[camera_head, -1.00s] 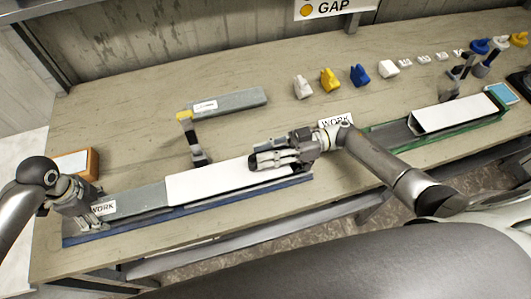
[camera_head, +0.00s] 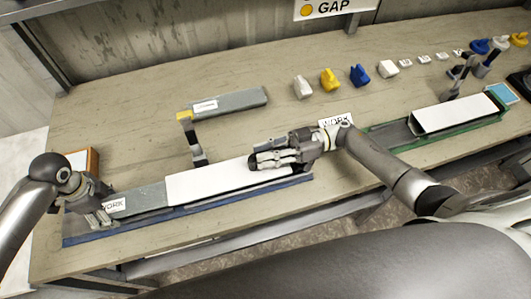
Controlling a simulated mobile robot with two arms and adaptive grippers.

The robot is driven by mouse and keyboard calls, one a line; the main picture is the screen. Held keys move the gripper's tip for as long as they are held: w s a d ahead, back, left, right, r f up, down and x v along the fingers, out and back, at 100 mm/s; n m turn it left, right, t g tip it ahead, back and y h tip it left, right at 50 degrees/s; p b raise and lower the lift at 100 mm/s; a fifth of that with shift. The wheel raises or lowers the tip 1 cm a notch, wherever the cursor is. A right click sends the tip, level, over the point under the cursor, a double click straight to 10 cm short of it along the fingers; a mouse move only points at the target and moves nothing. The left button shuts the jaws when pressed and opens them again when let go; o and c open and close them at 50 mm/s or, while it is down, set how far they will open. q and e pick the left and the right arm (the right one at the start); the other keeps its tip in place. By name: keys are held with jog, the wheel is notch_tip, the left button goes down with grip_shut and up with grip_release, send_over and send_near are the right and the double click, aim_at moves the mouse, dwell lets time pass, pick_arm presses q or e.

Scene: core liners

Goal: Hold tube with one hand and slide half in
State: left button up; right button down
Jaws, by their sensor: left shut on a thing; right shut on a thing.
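A white tube (camera_head: 215,181) lies lengthwise on a blue tray (camera_head: 215,199) at the table's front left. My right gripper (camera_head: 268,160) is shut on the tube's right end. A grey half (camera_head: 148,196) with a WORK label is in line with the tube, its right end meeting the tube's left opening. How far it reaches inside is hidden. My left gripper (camera_head: 97,218) is shut on the grey half's left end, and its fingers hide that end.
A second white tube (camera_head: 453,113) lies on a green tray (camera_head: 400,136) at right. Several small coloured clips (camera_head: 330,80) line the back. A brown box (camera_head: 82,160) stands at left.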

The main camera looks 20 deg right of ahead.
aim_at(159, 194)
pick_arm(q)
jog(key=shift+s+d+f, duration=0.1)
jog(key=shift+d, duration=1.35)
jog(key=shift+s+d+f, duration=0.1)
jog(key=shift+d, duration=1.3)
jog(key=shift+d, duration=0.35)
jog(key=shift+d, duration=0.95)
jog(key=shift+d, duration=0.35)
jog(key=shift+d, duration=2.85)
jog(key=o, duration=1)
jog(key=shift+w, duration=0.25)
jog(key=shift+a+r, duration=0.1)
